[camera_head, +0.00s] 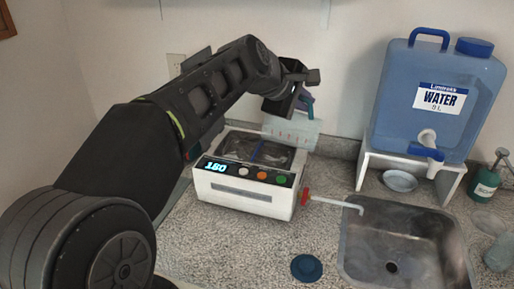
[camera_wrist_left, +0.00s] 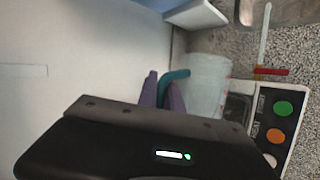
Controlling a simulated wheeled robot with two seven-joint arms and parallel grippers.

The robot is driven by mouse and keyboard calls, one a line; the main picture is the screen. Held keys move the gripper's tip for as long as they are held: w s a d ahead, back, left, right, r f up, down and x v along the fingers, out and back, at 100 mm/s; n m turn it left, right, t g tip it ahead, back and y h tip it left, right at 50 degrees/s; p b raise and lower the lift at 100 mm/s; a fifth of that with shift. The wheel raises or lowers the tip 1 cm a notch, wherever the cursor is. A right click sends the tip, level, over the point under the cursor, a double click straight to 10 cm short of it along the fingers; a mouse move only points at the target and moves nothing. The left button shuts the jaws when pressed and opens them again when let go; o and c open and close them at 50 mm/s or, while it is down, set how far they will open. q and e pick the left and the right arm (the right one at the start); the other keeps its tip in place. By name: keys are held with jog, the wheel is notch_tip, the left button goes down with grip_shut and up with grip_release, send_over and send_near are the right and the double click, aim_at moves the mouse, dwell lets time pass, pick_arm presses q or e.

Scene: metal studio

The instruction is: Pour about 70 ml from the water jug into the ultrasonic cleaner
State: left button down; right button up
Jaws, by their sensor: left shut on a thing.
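The water jug (camera_head: 292,133) is a clear, pale vessel with red marks and a teal handle. My left gripper (camera_head: 305,101) is shut on that handle and holds the jug tilted, above the back right of the ultrasonic cleaner (camera_head: 243,196). In the left wrist view the purple fingers (camera_wrist_left: 164,93) close around the handle, and the pale jug body (camera_wrist_left: 208,85) lies beside the cleaner's buttons. My right gripper is out of view.
A blue water container (camera_head: 438,98) with a tap stands on a white stand (camera_head: 366,163) at the right, above a small dish (camera_head: 400,181). A metal sink (camera_head: 405,240), a green bottle (camera_head: 485,184) and a dark blue disc (camera_head: 306,267) are nearby. A red-handled drain spout (camera_head: 335,202) sticks out from the cleaner.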

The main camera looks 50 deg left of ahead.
pick_arm(q)
jog(key=shift+w+d+p, duration=0.1)
jog(key=shift+d+p, duration=0.05)
jog(key=shift+p, duration=0.2)
jog(key=shift+w+d+f+m+g+y+p, duration=0.15)
jog(key=shift+w+d+f+m+g+y, duration=0.15)
jog(key=shift+d+f, duration=0.25)
jog(key=shift+w+d+f+m+g+y+p, duration=0.2)
jog(key=shift+w+d+f+y, duration=0.1)
jog(key=shift+w+d+f, duration=0.2)
jog(key=shift+d, duration=0.35)
jog(key=shift+a, duration=0.15)
